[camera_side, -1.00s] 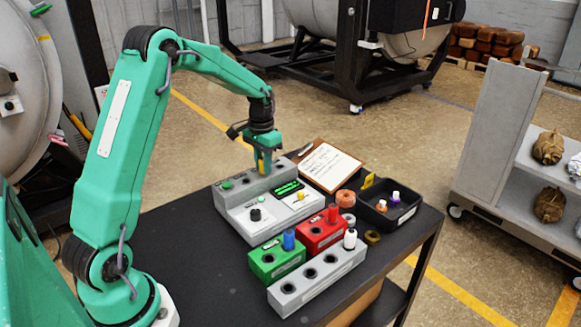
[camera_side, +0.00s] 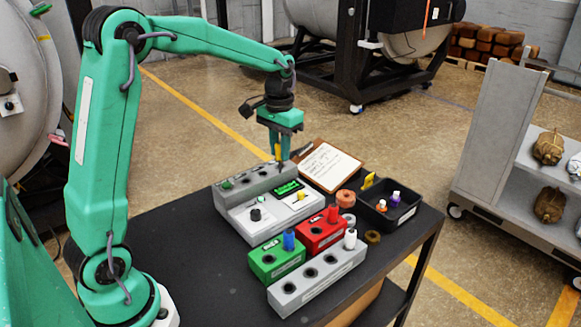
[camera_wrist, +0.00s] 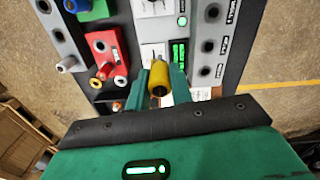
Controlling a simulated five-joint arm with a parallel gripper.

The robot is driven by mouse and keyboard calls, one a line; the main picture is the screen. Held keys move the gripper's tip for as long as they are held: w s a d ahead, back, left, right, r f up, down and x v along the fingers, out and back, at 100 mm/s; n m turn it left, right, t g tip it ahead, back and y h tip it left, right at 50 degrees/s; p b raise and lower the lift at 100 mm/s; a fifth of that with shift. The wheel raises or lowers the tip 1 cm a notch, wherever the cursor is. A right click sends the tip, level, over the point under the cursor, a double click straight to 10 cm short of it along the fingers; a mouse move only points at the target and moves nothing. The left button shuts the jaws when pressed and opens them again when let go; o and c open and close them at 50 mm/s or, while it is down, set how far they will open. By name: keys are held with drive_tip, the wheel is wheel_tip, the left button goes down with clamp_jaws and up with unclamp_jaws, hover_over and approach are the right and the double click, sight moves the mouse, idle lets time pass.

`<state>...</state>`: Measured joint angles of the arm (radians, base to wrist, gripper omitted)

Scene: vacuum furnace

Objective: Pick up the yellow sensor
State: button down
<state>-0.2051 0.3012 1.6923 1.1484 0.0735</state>
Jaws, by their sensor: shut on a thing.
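The yellow sensor (camera_side: 279,152) is a small upright yellow cylinder between the fingers of my gripper (camera_side: 279,150). In the side view it hangs above the back right part of the grey instrument box (camera_side: 226,202). In the wrist view the yellow sensor (camera_wrist: 158,90) shows a dark end and sits between the two green fingertips of my gripper (camera_wrist: 159,88). My gripper is shut on it. The fingers hide part of its sides.
On the black table (camera_side: 200,262) stand a green block (camera_side: 266,265), a red block (camera_side: 318,236) and a grey block with holes (camera_side: 312,285). A black tray (camera_side: 405,217) with small capped bottles is at the right. A clipboard (camera_side: 332,166) lies behind.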

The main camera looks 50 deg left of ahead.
drive_tip(key=shift+s+d+r, duration=0.1)
drive_tip(key=shift+d+r, duration=0.4)
drive_tip(key=shift+d, duration=0.35)
drive_tip(key=d+f+m, duration=0.4)
drive_tip(key=d+f, duration=0.3)
drive_tip(key=d, duration=0.5)
drive_tip(key=shift+d+m, duration=0.15)
drive_tip(key=shift+m, duration=0.15)
drive_tip(key=shift+f, duration=0.15)
drive_tip(key=shift+f, duration=0.95)
drive_tip(key=shift+f, duration=2.6)
idle(1.8)
